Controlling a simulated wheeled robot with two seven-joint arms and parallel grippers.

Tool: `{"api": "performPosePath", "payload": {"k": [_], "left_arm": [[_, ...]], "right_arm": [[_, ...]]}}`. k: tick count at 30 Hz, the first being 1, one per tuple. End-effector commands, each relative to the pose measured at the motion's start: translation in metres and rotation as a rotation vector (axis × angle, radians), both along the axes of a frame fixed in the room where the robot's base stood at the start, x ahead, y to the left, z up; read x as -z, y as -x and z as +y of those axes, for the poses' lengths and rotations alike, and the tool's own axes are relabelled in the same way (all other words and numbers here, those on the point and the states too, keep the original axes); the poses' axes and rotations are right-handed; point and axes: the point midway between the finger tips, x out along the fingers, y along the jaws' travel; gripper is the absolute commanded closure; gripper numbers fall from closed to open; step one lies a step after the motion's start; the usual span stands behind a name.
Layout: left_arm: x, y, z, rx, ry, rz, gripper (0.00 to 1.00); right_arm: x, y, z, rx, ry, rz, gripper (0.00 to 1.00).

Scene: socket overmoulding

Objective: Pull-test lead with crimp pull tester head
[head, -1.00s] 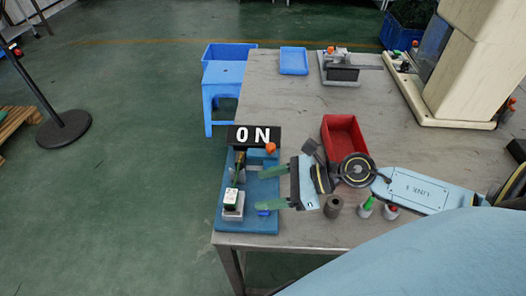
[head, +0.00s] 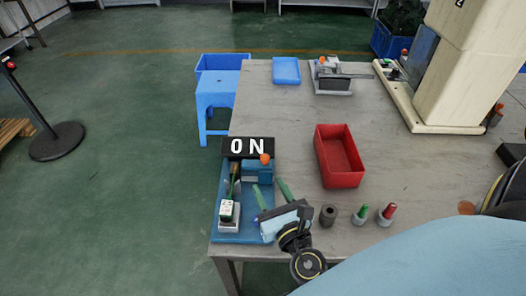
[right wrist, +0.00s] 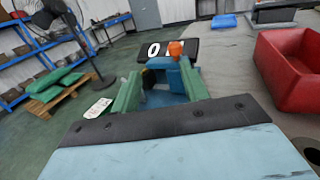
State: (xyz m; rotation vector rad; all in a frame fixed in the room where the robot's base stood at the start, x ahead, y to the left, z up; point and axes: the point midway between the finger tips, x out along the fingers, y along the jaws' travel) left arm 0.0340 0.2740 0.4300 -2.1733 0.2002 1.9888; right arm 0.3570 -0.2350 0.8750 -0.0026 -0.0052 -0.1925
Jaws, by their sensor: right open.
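The crimp pull tester (head: 227,237) has a blue base at the table's front left corner. In the right wrist view the open fingers (right wrist: 161,84) frame the blue block (right wrist: 166,83) below the knob. My left gripper is out of view.
A red bin (head: 340,172) stands right of the tester. A dark cylinder (head: 328,215), a green-topped bottle (head: 361,215) and a red-topped bottle (head: 386,214) stand near the front edge. A blue tray (head: 286,71) and a grey fixture (head: 332,82) lie farther back.

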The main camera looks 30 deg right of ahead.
Motion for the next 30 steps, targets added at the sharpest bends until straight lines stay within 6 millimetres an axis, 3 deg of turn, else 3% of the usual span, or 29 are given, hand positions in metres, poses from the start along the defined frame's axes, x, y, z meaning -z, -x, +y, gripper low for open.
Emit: {"api": "performPosePath", "payload": {"k": [4, 8, 24, 30], "left_arm": [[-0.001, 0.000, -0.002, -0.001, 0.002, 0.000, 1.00], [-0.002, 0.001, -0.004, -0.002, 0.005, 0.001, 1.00], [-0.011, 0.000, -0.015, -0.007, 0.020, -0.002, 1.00], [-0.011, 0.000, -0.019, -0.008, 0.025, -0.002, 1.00]], "right_arm": [[0.002, 0.011, -0.006, 0.125, -0.004, 0.005, 0.55], [0.002, 0.006, -0.010, 0.146, -0.001, 0.003, 0.55], [0.001, -0.091, -0.042, 0.141, -0.002, 0.003, 0.55], [0.002, -0.110, -0.049, 0.141, -0.003, 0.004, 0.55]]}}
